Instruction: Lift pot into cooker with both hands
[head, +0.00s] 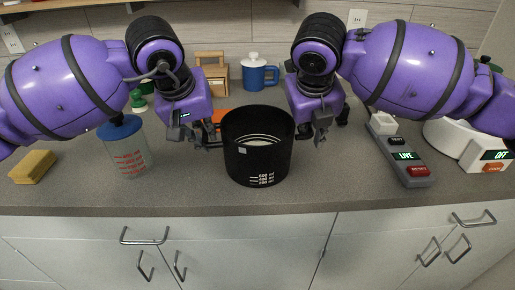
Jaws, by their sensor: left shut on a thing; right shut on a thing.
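The black pot (258,162) is upright in the middle of the counter, with white volume marks on its front. My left gripper (207,138) is at the pot's left side and shut on it. My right gripper (312,132) is at the pot's right side and shut on it. The exact grip points are small and partly hidden by the fingers. I cannot tell whether the pot's base touches the counter. The white cooker (447,132) is at the far right, partly behind my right arm, and its display reads OFF.
A grey switch box (406,158) reading LIVE lies between pot and cooker. A blue-lidded container (128,150) and a yellow sponge (33,167) are at the left. A blue mug (257,76) and a wooden holder (212,72) stand behind. The counter's front edge is close.

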